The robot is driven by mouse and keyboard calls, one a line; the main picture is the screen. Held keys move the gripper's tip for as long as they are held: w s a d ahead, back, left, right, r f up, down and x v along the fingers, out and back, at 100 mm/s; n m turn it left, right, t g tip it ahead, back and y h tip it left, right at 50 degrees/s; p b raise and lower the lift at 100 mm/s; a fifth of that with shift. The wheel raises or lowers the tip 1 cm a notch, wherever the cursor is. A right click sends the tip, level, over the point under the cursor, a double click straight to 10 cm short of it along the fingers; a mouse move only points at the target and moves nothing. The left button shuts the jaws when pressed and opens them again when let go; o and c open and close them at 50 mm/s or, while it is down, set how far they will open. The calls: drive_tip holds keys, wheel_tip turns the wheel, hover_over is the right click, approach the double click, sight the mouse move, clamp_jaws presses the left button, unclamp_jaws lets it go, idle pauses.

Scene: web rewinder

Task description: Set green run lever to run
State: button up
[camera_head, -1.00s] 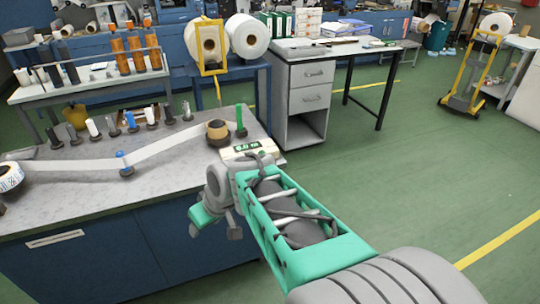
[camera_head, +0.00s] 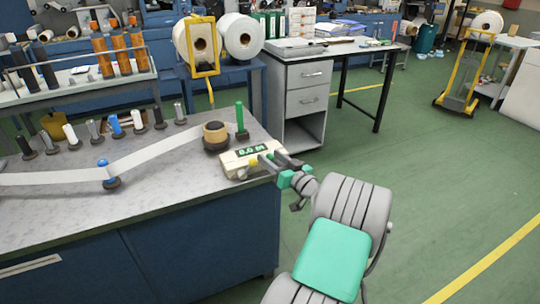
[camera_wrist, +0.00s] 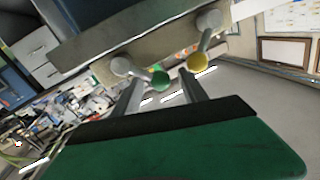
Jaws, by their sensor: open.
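The control box (camera_head: 245,160), cream with a green "0.0 m" display, sits at the bench's right corner. In the wrist view, the green-knobbed lever (camera_wrist: 160,80) and a yellow-knobbed lever (camera_wrist: 197,62) stick out from its face. My gripper (camera_head: 270,163) is open at the box's right side; in the wrist view its two fingers reach toward the levers. The green knob appears between the fingertips, with no clear contact. The yellow knob is close beyond the right fingertip. In the head view my gripper hides the green knob; a yellow knob (camera_head: 253,163) shows beside the fingers.
A tan-cored roll (camera_head: 215,136) and an upright green post (camera_head: 240,118) stand just behind the box. A white web runs left over a blue roller (camera_head: 106,174). Several spindles line the bench's back. Green floor to the right is open.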

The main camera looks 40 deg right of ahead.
drive_tip(key=shift+w, duration=0.5)
drive_tip(key=shift+f, duration=0.1)
clamp_jaws()
drive_tip(key=shift+f, duration=0.2)
idle(0.8)
